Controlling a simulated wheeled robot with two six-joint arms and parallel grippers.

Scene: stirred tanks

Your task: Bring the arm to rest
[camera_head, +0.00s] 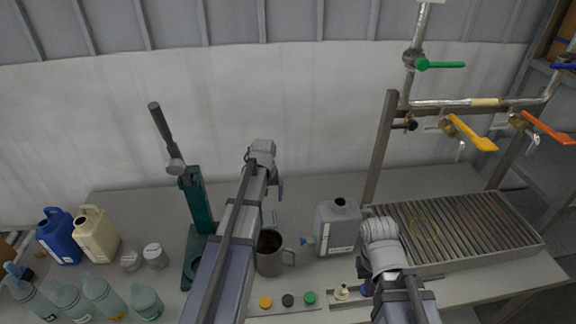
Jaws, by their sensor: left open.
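My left arm comes in from the bottom and reaches up the middle of the bench. Its wrist is bent over at the far end, and my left gripper (279,190) shows only in part behind the arm, open, with nothing seen in it. It is above the bench, behind a grey metal mug (270,258). My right arm is folded at the lower right, in front of the slatted tray. My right gripper (362,267) is mostly hidden by its own wrist, so its jaws cannot be read.
A grey jug (338,230) stands between the arms. A green stand with a lever (196,205) is left of my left arm. Blue and cream jugs (97,235) and several bottles (103,296) stand at left. Valved pipes (455,103) rise behind the slatted tray (520,247). Buttons (288,300) lie in front.

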